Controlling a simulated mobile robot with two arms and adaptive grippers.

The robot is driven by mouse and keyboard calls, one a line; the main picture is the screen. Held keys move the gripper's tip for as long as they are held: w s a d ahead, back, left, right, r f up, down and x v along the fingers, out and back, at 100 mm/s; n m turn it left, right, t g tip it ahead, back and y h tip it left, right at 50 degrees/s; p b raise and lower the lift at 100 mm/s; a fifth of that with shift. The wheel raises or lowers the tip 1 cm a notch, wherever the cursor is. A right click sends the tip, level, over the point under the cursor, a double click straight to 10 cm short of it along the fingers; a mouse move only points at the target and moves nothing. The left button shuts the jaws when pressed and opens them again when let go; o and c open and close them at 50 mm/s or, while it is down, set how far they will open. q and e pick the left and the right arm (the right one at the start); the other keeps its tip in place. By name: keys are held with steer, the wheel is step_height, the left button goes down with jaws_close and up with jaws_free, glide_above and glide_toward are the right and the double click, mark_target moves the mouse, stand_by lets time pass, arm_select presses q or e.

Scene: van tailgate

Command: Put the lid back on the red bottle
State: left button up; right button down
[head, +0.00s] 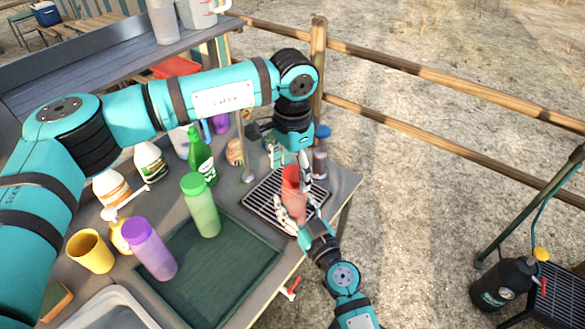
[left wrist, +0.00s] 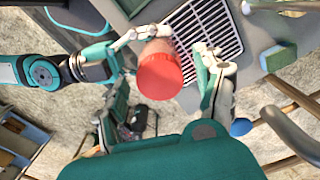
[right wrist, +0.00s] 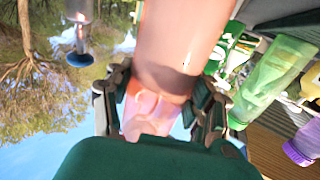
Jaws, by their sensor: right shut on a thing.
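The red bottle (head: 293,206), a salmon see-through body, stands upright over the black grate at the counter's right end. My right gripper (head: 301,217) is shut on its body from the front right. The red lid (left wrist: 160,77) is at the bottle's top in the left wrist view; I cannot tell whether it is fully seated. My left gripper (head: 291,165) points down over the bottle with its fingers spread, one on each side of the lid. In the right wrist view the bottle (right wrist: 180,40) passes between my right gripper's fingers (right wrist: 160,105).
A green bottle (head: 200,207) and a purple bottle (head: 150,250) stand near the dark green tray (head: 215,282). A yellow cup (head: 90,252) is at the left.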

arm_select(q)
steer(key=shift+s+r, duration=0.1)
steer(key=shift+r, duration=2.15)
steer(key=shift+c, duration=0.3)
